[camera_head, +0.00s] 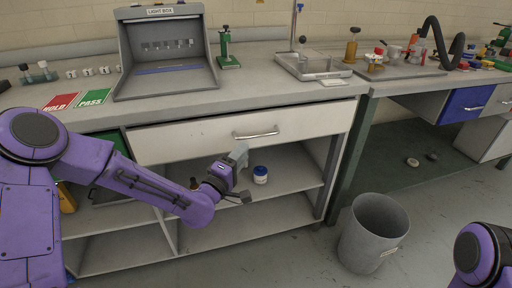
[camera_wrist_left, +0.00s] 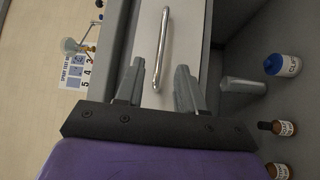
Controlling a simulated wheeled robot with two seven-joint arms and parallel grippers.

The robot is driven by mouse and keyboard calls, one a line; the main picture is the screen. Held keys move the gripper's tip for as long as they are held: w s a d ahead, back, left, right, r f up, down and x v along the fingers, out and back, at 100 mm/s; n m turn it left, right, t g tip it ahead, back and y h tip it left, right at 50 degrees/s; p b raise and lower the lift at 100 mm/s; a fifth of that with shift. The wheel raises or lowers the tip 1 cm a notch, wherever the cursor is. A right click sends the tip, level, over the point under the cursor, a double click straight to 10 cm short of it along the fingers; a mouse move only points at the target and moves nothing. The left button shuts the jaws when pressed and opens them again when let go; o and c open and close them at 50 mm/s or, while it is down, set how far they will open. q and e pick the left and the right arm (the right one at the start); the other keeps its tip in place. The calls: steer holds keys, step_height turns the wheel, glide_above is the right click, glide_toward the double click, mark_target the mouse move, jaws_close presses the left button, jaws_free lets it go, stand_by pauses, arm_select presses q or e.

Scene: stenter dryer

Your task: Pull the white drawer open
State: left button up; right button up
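The white drawer (camera_head: 200,140) sits under the counter, with a thin dark gap along its top edge. It looks shut or nearly so. Its metal bar handle (camera_head: 256,134) is right of the middle of its front. My left gripper (camera_head: 243,176) is open and empty, below and slightly left of the handle. In the left wrist view, the two fingers of my left gripper (camera_wrist_left: 159,88) are apart, and the handle (camera_wrist_left: 163,45) lies ahead, roughly in line with the gap between them. The fingers do not appear to touch the handle. My right gripper is out of view.
Below the drawer, a blue-lidded jar (camera_head: 260,175) stands on the open shelf, close to my left gripper. A grey bin (camera_head: 372,232) stands on the floor at right. A light box (camera_head: 165,55) and a metal tray (camera_head: 312,66) stand on the counter above.

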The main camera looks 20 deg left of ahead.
mark_target(256, 139)
arm_select(q)
steer(key=x, duration=0.8)
steer(key=shift+w+d, duration=0.2)
jaws_close()
